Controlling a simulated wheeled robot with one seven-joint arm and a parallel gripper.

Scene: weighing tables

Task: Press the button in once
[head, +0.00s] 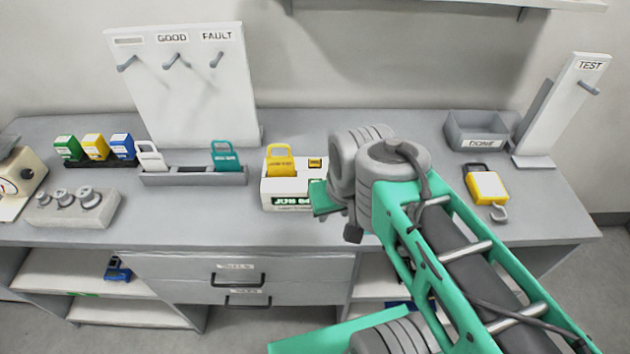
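A white box-shaped device (285,188) with a dark green-lettered display (292,201) stands on the bench, left of my arm. A yellow padlock-shaped tag (280,162) stands upright in its top. A small yellow-and-dark patch (315,162) lies at the top right of the device; I cannot tell if it is the button. No other button is clear to see. My gripper (323,198) is at the device's right side, mostly hidden behind my wrist. A green part of it shows there; I cannot tell whether it touches the device or whether the fingers are open.
A grey rack (190,178) with white and teal tags is left of the device. A hook board (190,90) marked GOOD and FAULT stands behind. A grey DONE bin (478,131), a yellow padlock (487,185) and a TEST stand (565,110) are at right. Weights (75,203) sit far left.

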